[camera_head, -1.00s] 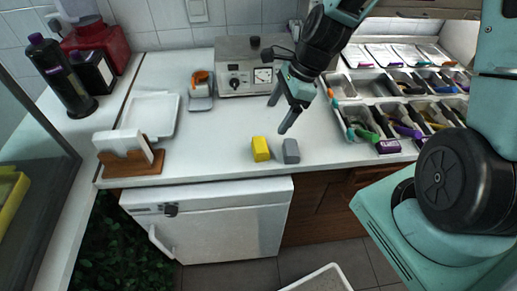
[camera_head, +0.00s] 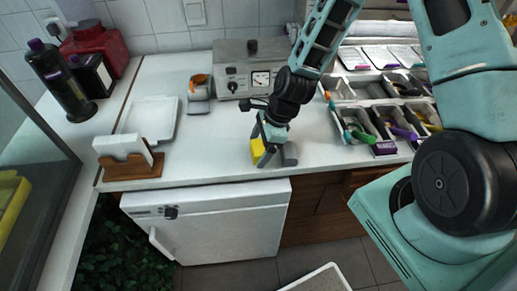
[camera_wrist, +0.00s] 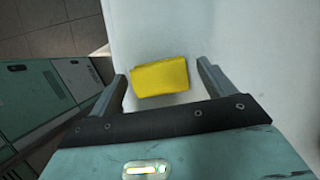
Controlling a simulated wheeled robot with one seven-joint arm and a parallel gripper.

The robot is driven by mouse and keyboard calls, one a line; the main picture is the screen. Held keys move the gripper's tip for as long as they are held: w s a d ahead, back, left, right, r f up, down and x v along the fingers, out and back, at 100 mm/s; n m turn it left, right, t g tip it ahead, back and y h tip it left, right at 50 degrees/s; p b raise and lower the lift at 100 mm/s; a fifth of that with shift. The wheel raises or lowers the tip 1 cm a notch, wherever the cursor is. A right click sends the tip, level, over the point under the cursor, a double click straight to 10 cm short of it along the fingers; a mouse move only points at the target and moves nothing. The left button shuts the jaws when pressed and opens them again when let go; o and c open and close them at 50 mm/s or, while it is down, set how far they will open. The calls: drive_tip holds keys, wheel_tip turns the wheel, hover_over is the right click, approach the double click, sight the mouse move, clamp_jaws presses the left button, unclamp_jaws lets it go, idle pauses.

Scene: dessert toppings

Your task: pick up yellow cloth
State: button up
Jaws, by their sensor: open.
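The yellow cloth (camera_head: 257,149) is a small folded block on the white counter near its front edge. In the wrist view the yellow cloth (camera_wrist: 160,77) lies between the two fingers of my gripper (camera_wrist: 163,80), with a gap on each side. My gripper (camera_head: 264,155) is open and low over the cloth. In the head view it partly hides the cloth. I cannot tell the exact height of the fingertips over the counter.
Topping trays (camera_head: 370,117) lie further right, and a wooden napkin holder (camera_head: 133,170) stands at left. A grey machine (camera_head: 233,77) is at the back.

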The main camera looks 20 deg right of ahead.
sight(258, 147)
drive_tip(key=shift+a+f, duration=0.15)
drive_tip(key=shift+f, duration=0.2)
drive_tip(key=c, duration=1.1)
drive_tip(key=shift+o, duration=0.2)
drive_tip(key=shift+r, duration=0.15)
wheel_tip(258, 147, up, 10)
drive_tip(key=shift+f+b, duration=0.1)
drive_tip(key=shift+b, duration=0.25)
